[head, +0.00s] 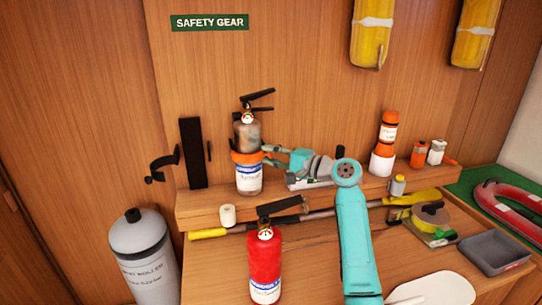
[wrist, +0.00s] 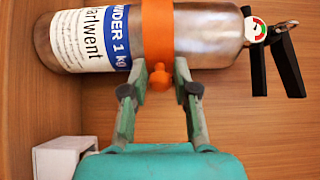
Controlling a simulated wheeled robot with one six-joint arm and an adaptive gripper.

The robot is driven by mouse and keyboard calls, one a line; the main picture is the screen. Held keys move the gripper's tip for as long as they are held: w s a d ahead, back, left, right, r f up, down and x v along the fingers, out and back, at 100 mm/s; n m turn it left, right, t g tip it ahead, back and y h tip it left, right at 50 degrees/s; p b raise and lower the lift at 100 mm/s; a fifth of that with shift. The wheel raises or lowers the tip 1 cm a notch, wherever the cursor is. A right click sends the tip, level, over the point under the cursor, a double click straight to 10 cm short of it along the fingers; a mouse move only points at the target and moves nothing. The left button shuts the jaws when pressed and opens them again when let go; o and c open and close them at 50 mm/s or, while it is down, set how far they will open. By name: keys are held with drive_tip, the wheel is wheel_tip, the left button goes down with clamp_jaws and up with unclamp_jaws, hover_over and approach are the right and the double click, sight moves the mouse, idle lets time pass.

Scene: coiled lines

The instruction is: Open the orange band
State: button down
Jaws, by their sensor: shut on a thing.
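The orange band (head: 247,158) wraps around a silver fire extinguisher (head: 248,180) that stands upright on the shelf against the wooden wall. In the wrist view the extinguisher (wrist: 210,35) appears on its side, and the band (wrist: 157,30) crosses its body with a small orange knob (wrist: 161,80) sticking out towards me. My gripper (head: 270,155) reaches in from the right at the band's height. In the wrist view my gripper (wrist: 161,74) has one finger on each side of the knob, shut on it. The band still encircles the visible side of the extinguisher; its back is hidden.
A red extinguisher (head: 265,265) stands on the lower bench in front. A black plate (head: 193,153) and black bracket (head: 162,164) are left of the silver extinguisher. Orange and white containers (head: 383,160) stand right on the shelf. A yellow-ended pole (head: 208,233) lies along the shelf front.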

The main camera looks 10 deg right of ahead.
sight(261, 156)
drive_tip(key=shift+s+a+f+m+t+h, duration=0.1)
drive_tip(key=shift+s+a+m+t+h, duration=0.3)
drive_tip(key=shift+s+m+t+h, duration=0.25)
drive_tip(key=shift+s+a+m+t+h, duration=0.35)
drive_tip(key=shift+s+m+t+h, duration=0.45)
drive_tip(key=shift+h, duration=0.45)
drive_tip(key=shift+w, duration=0.1)
drive_tip(key=c, duration=1)
unclamp_jaws()
